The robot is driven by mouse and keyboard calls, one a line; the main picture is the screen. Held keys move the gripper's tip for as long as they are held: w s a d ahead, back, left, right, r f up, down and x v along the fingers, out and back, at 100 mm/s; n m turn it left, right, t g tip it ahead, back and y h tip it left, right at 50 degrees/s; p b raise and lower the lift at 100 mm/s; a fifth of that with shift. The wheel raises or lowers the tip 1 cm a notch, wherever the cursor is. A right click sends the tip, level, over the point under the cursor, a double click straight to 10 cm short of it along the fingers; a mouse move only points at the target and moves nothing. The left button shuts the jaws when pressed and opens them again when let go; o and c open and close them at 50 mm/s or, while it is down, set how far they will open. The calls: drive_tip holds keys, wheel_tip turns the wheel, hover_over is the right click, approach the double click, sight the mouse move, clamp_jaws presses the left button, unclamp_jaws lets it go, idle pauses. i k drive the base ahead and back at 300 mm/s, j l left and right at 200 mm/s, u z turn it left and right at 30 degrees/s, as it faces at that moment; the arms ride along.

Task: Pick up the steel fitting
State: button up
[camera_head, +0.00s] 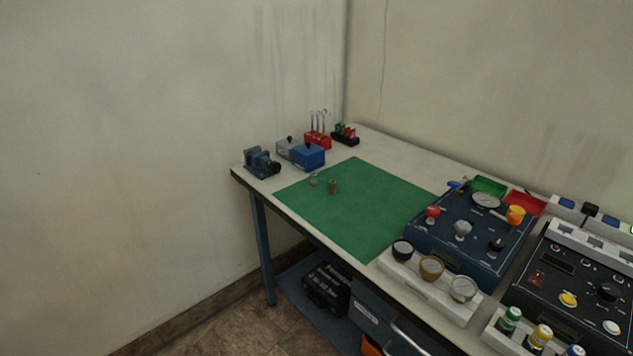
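My gripper is not in view.
A blue vise (261,162), blue boxes (308,154) and red and black tool holders (318,139) line the back left of the bench (406,162). A blue gauge panel (470,232), a gauge rack (428,283) and a black console (575,280) fill the right.

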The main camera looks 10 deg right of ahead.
sight(314, 175)
drive_tip(key=i+j, duration=0.35)
drive_tip(key=i, duration=0.15)
drive_tip(key=i+j+u, duration=0.1)
drive_tip(key=i+j, duration=0.25)
drive_tip(key=i, duration=0.1)
